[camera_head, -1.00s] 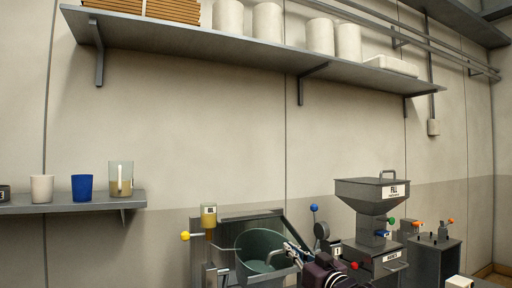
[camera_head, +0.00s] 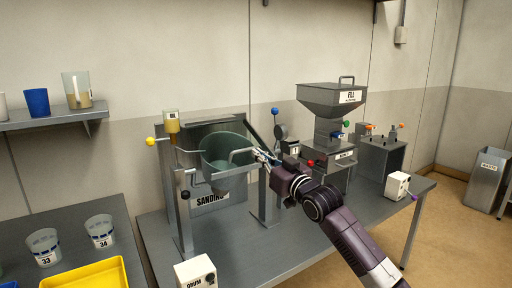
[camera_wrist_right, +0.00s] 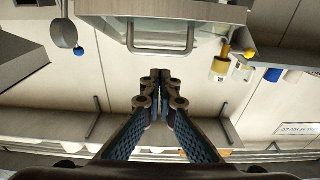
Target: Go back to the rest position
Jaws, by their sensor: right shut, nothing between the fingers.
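My right gripper (camera_head: 262,158) is beside the green-grey drum (camera_head: 222,148), at its right side near the bent handle (camera_head: 240,153). In the right wrist view the gripper (camera_wrist_right: 160,75) is shut, its fingertips together with nothing between them. The U-shaped handle (camera_wrist_right: 160,50) lies just beyond the tips there; whether they touch it I cannot tell. My right arm reaches in from the lower right. My left gripper is not in view.
The drum hangs on a stand over a grey table (camera_head: 270,262). A hopper machine (camera_head: 331,100) stands right of my gripper. A white box (camera_head: 397,186) is at the table's right end. A yellow tray (camera_head: 85,274) and two cups lie lower left. Floor is open at right.

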